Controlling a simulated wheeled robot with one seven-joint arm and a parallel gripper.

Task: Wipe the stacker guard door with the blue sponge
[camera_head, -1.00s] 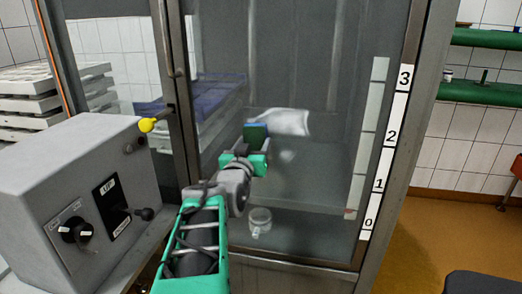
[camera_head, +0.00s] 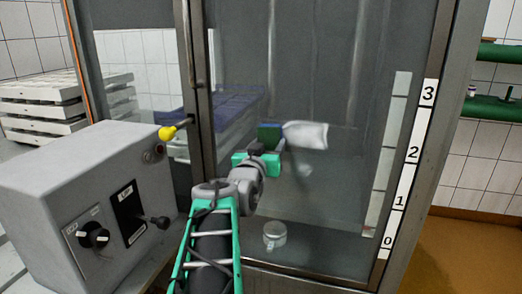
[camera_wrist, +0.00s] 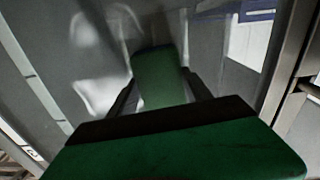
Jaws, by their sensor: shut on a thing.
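The stacker guard door (camera_head: 340,200) is a large clear pane in a grey metal frame, filling the middle of the head view. A whitish smear (camera_head: 308,135) shows on it, right of the sponge. Pale patches (camera_wrist: 95,95) also show in the wrist view. My gripper (camera_head: 262,150) is shut on the sponge (camera_head: 270,132), which shows a blue upper edge and a green face. In the wrist view the sponge (camera_wrist: 158,78) sticks out between the fingers towards the pane. Whether it touches the pane, I cannot tell.
A numbered strip (camera_head: 408,170) runs down the door's right side. A clear cup (camera_head: 275,235) shows low behind or on the pane. White stacked trays (camera_head: 40,105) stand far left.

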